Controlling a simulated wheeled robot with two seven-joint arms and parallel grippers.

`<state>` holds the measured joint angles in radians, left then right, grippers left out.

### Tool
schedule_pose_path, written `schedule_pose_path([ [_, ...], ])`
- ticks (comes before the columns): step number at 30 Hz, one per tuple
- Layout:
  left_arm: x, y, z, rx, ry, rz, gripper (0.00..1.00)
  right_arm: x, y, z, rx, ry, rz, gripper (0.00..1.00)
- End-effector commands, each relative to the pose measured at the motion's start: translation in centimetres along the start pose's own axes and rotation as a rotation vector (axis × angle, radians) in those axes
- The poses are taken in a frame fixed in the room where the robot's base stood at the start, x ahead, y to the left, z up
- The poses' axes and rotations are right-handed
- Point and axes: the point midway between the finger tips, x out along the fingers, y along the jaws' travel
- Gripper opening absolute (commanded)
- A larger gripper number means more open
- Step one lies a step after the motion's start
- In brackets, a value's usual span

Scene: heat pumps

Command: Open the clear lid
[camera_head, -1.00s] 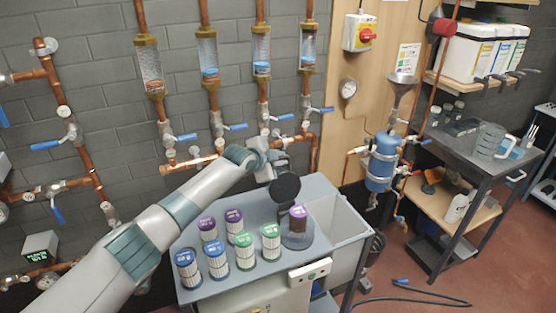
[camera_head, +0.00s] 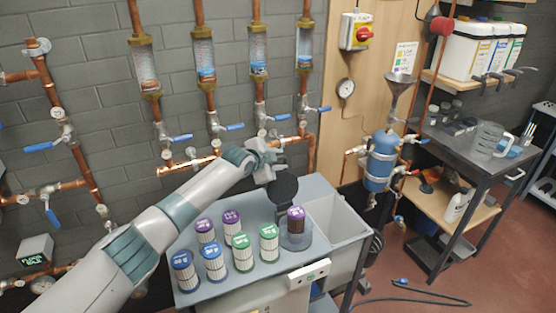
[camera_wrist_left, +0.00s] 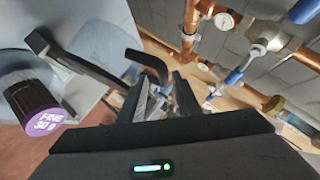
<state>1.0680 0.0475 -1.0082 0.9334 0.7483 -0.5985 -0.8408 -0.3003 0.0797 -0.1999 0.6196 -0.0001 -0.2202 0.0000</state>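On the grey cart, a see-through cup (camera_head: 296,240) holds a purple-topped cartridge (camera_head: 296,222). My right gripper is out of view.
Several purple, blue and green cartridges (camera_head: 243,252) stand on the cart left of the cup. An open grey bin (camera_head: 335,225) is to the right. Copper pipes and blue-handled valves (camera_head: 279,117) run along the wall close behind my left gripper.

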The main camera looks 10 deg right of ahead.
Motion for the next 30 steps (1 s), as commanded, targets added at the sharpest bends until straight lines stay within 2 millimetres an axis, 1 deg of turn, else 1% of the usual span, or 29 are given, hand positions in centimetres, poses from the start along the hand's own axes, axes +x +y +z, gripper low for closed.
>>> schedule_pose_path([
  [10,-0.1,-0.1,0.2,0.002,-0.003,-0.002,0.3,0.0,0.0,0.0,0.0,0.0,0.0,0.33],
  [17,-0.8,-0.2,0.4,0.003,-0.003,-0.003,0.3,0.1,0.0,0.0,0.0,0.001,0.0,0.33],
  [23,-2.4,-0.2,0.3,0.003,-0.001,-0.003,0.3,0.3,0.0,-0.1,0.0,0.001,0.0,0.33],
  [30,-5.0,-0.1,0.2,0.002,0.0,-0.004,0.3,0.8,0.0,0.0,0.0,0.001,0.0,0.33],
])
